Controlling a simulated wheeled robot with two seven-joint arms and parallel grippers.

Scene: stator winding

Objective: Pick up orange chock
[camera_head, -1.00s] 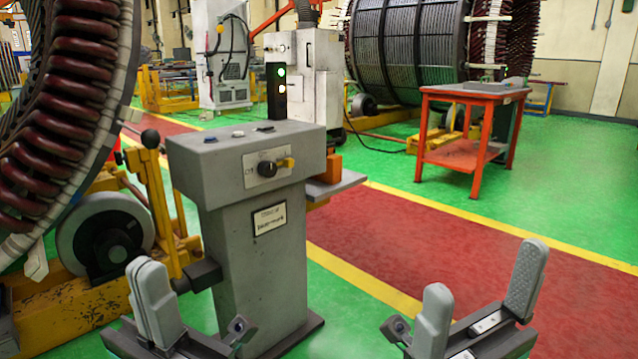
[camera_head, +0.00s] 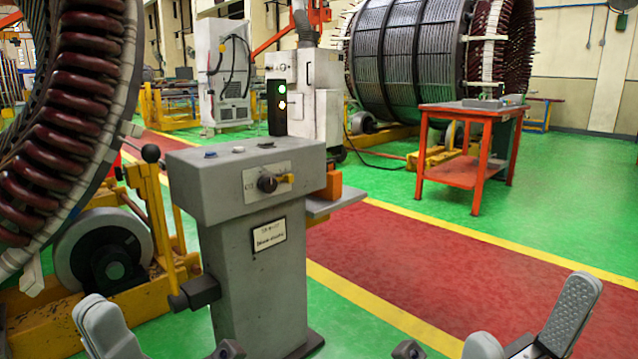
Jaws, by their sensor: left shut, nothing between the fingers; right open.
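A small orange block (camera_head: 330,186), which looks like the orange chock, sits on a grey side shelf (camera_head: 345,199) at the right of a grey control pedestal. The pedestal hides part of it. My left gripper (camera_head: 101,316) is at the bottom left, fingers shut together and empty, well in front of and apart from the block. My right gripper (camera_head: 527,322) is at the bottom right, fingers spread and empty, also well apart from the block. The lower parts of both grippers are cut off by the picture's edge.
The grey control pedestal (camera_head: 240,215) with a knob stands between me and the block. A stator with dark red coils (camera_head: 75,95) and a yellow stand fill the left. A red-orange table (camera_head: 470,115) stands further back right. The red walkway (camera_head: 410,255) is clear.

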